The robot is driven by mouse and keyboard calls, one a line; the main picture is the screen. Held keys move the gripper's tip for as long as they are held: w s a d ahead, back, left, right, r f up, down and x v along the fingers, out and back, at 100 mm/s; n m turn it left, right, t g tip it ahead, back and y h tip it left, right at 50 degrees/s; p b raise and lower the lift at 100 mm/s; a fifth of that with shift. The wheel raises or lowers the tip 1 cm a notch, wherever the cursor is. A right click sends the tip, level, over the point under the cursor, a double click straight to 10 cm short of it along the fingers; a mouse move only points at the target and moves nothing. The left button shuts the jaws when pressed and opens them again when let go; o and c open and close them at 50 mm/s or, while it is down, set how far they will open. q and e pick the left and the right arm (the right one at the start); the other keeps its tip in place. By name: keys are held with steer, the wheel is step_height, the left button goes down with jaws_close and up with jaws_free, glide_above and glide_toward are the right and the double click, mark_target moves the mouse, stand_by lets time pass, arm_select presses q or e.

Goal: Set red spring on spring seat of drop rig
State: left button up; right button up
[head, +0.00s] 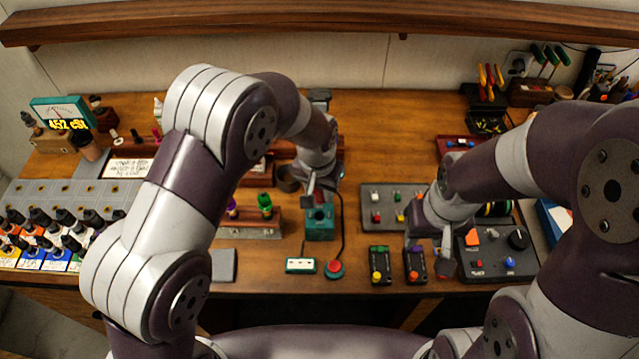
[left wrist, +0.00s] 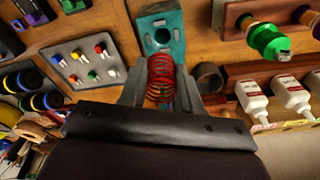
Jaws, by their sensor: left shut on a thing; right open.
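The red spring (left wrist: 160,78) stands out between the two fingers of my left gripper (left wrist: 160,92) in the left wrist view. The gripper is shut on it. The teal block (head: 320,232), which looks like the drop rig, sits at mid table; it also shows in the left wrist view (left wrist: 174,14), just beyond the spring's end. A dark round recess, perhaps the spring seat (left wrist: 162,36), is in its face. My right gripper (head: 443,248) is open, low over the right controls.
Beside the block are a rack with green and purple spools (head: 265,206) and a dark ring (left wrist: 209,77). A grey peg board (head: 381,221) and a black control box (head: 490,262) stand right.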

mark_target(319, 199)
arm_select(q)
steer(key=shift+s+a+r, duration=0.1)
step_height(319, 199, down, 3)
steer(key=shift+f+b, duration=0.15)
steer(key=shift+b, duration=0.75)
steer(key=shift+f, duration=0.15)
stand_by(0.3)
steer(key=shift+f+b, duration=1.2)
steer(key=shift+f, duration=0.7)
